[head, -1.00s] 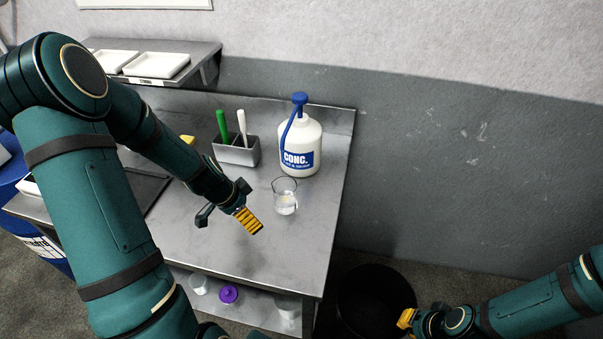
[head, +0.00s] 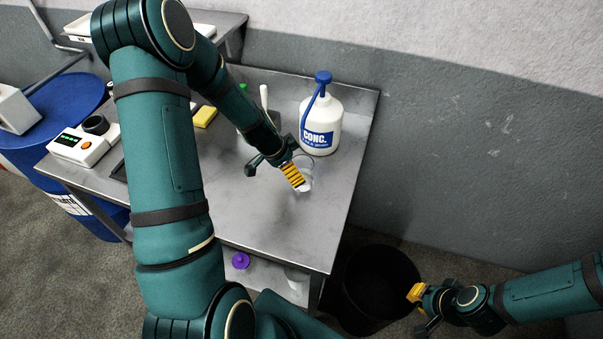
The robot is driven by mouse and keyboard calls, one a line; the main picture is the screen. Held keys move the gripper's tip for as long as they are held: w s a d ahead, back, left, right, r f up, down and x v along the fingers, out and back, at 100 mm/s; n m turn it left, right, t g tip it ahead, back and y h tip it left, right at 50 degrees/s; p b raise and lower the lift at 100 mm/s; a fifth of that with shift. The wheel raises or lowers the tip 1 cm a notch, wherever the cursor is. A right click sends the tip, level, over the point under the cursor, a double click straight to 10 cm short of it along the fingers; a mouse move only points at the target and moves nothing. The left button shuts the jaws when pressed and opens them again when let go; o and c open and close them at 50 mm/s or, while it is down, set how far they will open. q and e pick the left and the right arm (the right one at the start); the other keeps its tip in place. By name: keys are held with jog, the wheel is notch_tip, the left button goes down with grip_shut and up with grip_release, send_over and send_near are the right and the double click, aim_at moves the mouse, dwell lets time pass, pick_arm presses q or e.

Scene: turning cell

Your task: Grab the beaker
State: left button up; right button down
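The clear glass beaker (head: 308,182) stands on the steel bench (head: 262,222), in front of the white bottle. My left gripper (head: 275,180) is open, its two fingers spread apart with nothing visible between them. Its yellow-padded finger covers the left part of the beaker in the head view. I cannot tell whether that finger touches the beaker. My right gripper (head: 418,310) is at the lower right, off the bench and near the black bin. Its fingers look apart and empty.
A white bottle (head: 322,122) with a blue pump stands behind the beaker. A yellow sponge (head: 204,117) and a white device (head: 84,146) are farther left. A black bin (head: 375,280) stands right of the bench. A purple-capped item (head: 240,261) sits on the lower shelf.

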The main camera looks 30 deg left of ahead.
aim_at(304, 168)
pick_arm(q)
jog(key=w+d, duration=0.1)
jog(key=w+p, duration=0.1)
jog(key=shift+w+d+r, duration=0.1)
jog(key=shift+w+d, duration=0.25)
jog(key=shift+d, duration=0.05)
jog(key=shift+x, duration=1.2)
jog(key=shift+w+f, duration=0.2)
jog(key=shift+f, duration=0.2)
jog(key=c, duration=1.2)
jog(key=shift+c, duration=0.2)
